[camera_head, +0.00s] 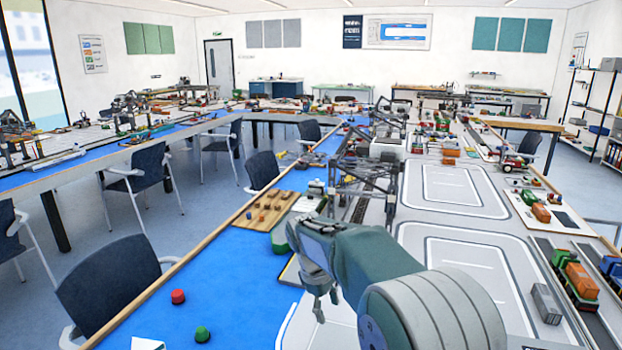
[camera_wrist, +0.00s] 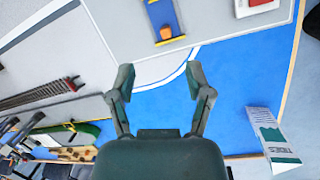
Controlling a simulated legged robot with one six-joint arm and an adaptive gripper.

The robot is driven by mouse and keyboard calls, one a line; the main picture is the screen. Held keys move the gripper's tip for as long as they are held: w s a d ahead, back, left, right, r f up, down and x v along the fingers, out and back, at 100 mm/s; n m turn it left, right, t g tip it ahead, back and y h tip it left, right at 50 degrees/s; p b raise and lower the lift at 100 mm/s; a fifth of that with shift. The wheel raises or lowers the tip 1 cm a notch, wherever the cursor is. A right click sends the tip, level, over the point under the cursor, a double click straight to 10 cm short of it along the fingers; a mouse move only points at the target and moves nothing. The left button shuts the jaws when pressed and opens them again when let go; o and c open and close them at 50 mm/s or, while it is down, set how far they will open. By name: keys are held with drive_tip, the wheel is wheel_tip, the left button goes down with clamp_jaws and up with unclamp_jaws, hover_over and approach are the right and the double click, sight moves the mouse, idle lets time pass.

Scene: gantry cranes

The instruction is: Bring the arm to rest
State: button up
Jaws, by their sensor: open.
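My arm stretches out over the table in the head view, with my gripper (camera_head: 318,298) hanging at its end above the table's blue strip and pale board. In the wrist view my gripper (camera_wrist: 160,82) shows both fingers spread apart. Nothing is between the fingers but the blue and pale table surface (camera_wrist: 160,105). The gripper is open and empty. Part of the table is hidden behind my arm in the head view.
A red piece (camera_head: 178,296) and a green piece (camera_head: 202,334) stand on the blue strip. A gantry crane model (camera_head: 365,180) and a wooden board with small blocks (camera_head: 265,210) stand beyond my gripper. A white-green folded card (camera_wrist: 270,138) is at right in the wrist view.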

drive_tip(key=s+d+r+m+t+y, duration=0.1)
drive_tip(key=s+d+r+m, duration=0.3)
drive_tip(key=s, duration=0.3)
drive_tip(key=s+d+r+m+t+y, duration=0.1)
drive_tip(key=s+d+r+t, duration=0.1)
drive_tip(key=s+d+r, duration=0.3)
drive_tip(key=s+d+m+t, duration=0.2)
drive_tip(key=s+m, duration=0.4)
drive_tip(key=s, duration=1.1)
drive_tip(key=shift+d+f+t+y, duration=0.3)
drive_tip(key=shift+d+f+t, duration=0.1)
drive_tip(key=shift+d, duration=0.05)
